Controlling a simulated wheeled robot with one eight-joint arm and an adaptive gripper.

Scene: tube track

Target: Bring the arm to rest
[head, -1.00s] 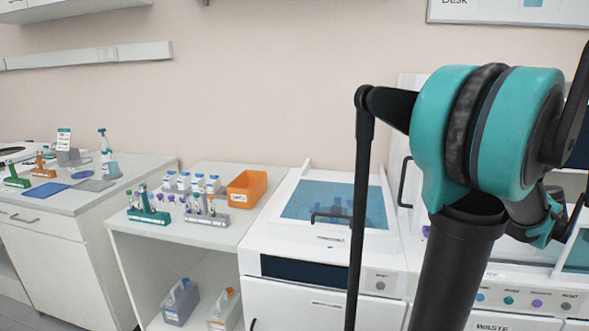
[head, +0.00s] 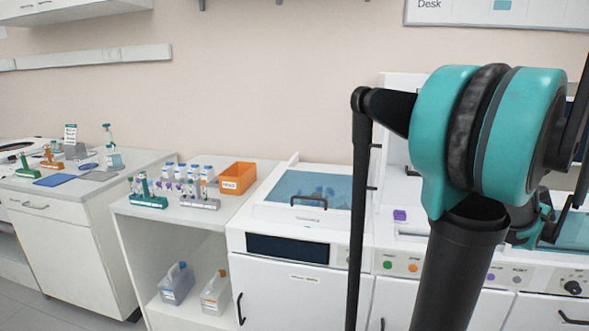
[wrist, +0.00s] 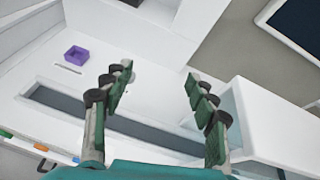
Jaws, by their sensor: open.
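My gripper (wrist: 158,90) shows in the wrist view with its two green-padded fingers spread apart and nothing between them. Beyond the fingers are the white top of a bench machine and a dark slot (wrist: 120,130). In the head view my teal and black arm stands at the right. The gripper itself is hidden behind the arm links there.
A lidded machine (head: 310,190), an orange bin (head: 238,178) and tube racks (head: 200,203) stand to the left. A white housing (wrist: 265,120) is close on the right.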

